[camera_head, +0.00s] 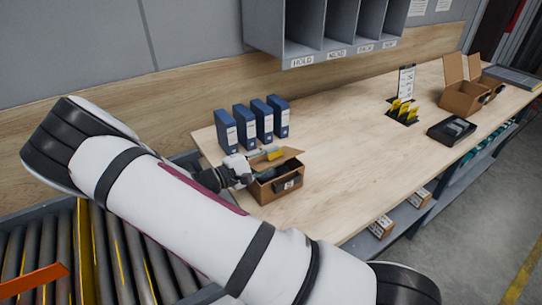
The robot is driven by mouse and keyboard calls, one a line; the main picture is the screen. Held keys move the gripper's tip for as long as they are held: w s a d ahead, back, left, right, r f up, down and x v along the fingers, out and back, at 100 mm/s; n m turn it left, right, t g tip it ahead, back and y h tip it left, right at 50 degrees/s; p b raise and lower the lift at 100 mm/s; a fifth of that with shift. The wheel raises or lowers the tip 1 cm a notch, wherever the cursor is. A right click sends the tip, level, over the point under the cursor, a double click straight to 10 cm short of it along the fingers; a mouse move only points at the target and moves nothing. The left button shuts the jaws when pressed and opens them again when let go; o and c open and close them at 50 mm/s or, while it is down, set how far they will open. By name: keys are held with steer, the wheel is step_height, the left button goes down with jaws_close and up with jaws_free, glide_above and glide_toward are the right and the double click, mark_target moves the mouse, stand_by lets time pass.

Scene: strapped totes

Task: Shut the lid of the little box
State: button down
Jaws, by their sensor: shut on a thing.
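The little box (284,190) is a small brown carton at the near left part of the wooden table, with a pale label on its front. Its top is at least partly open, and dark contents show inside. Its brown lid (290,160) is raised along the back side. My gripper (262,160) comes in from the left, low over the box, and is shut on the lid. A small yellow piece (275,153) shows beside the fingertips; I cannot tell what it belongs to. The fingertips are small and partly hidden.
Several blue binders (252,122) stand behind the box. At the far right are a larger open carton (464,95), a black tray (451,130) and a holder with yellow items (403,110). Grey labelled cubbies (335,30) hang above. The table's middle (350,140) is clear.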

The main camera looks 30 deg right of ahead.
steer(key=c, duration=1.4)
jaws_free()
steer(key=shift+c, duration=0.2)
step_height(320, 180, up, 10)
steer(key=s+a+m+g+y, duration=0.2)
steer(key=s+m+g+y, duration=0.15)
steer(key=s+y, duration=0.75)
steer(key=s+a+r+m+t+y, duration=0.1)
steer(key=s+a+r+t+y, duration=0.6)
steer(key=s+a+r, duration=0.5)
steer(key=shift+s+a+r+t, duration=0.2)
steer(key=shift+s+a+t, duration=0.5)
steer(key=shift+s, duration=0.25)
